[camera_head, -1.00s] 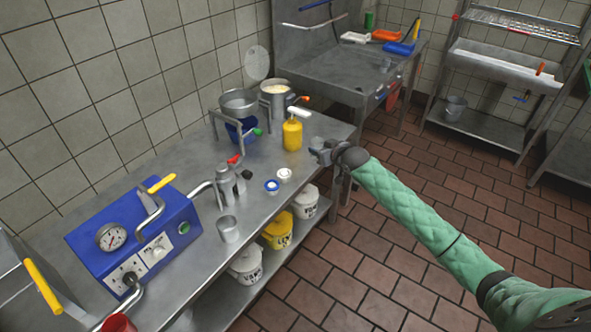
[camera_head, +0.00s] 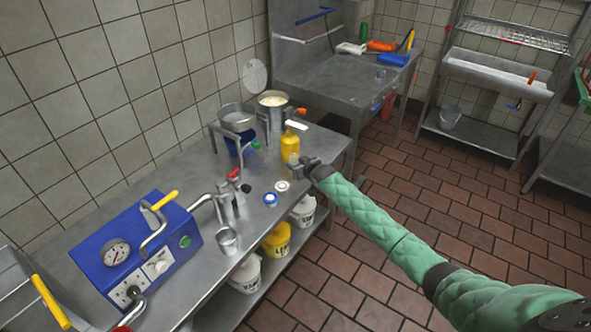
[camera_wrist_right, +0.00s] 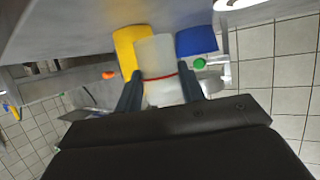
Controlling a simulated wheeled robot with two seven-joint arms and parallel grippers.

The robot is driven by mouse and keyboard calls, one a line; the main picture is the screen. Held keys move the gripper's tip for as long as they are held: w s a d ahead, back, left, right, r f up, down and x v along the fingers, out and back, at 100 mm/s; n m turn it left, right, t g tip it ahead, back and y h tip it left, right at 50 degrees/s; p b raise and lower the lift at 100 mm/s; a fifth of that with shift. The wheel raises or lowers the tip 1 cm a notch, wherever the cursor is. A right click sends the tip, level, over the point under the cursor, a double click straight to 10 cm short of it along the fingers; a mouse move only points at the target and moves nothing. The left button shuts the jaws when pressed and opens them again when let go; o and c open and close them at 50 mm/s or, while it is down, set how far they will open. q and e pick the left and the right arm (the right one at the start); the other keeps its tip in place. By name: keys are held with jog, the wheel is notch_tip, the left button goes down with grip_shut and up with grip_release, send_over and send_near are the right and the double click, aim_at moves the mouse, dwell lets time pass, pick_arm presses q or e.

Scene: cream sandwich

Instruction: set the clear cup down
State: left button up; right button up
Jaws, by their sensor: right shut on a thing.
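My right gripper (camera_head: 301,166) is above the steel counter (camera_head: 185,172) near its right edge, beside the yellow bottle (camera_head: 290,143). In the right wrist view its two fingers (camera_wrist_right: 160,90) are shut on the clear cup (camera_wrist_right: 156,58), which looks frosted and has a thin red line across it. In the head view the cup (camera_head: 293,158) shows only as a small pale patch at the fingertips. I cannot tell whether the cup touches the counter. My left gripper is not in view.
A white cap (camera_head: 282,186) and a blue cap (camera_head: 270,198) lie on the counter left of the gripper. A steel dispenser (camera_head: 228,200), a steel cup (camera_head: 228,240) and a blue machine (camera_head: 135,250) stand further left. Pots (camera_head: 237,117) stand behind. Some counter between is bare.

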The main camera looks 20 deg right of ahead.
jog(key=shift+w+a+f, duration=0.1)
jog(key=shift+a+f, duration=0.1)
jog(key=shift+f, duration=0.1)
jog(key=shift+f+p, duration=0.95)
jog(key=shift+f, duration=0.9)
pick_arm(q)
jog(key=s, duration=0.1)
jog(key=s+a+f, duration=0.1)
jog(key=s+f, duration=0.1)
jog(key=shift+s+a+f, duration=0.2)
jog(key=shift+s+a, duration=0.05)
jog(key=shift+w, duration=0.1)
pick_arm(e)
jog(key=shift+f, duration=0.1)
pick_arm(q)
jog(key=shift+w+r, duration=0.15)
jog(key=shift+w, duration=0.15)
pick_arm(e)
jog(key=o, duration=1.1)
jog(key=shift+c, duration=0.2)
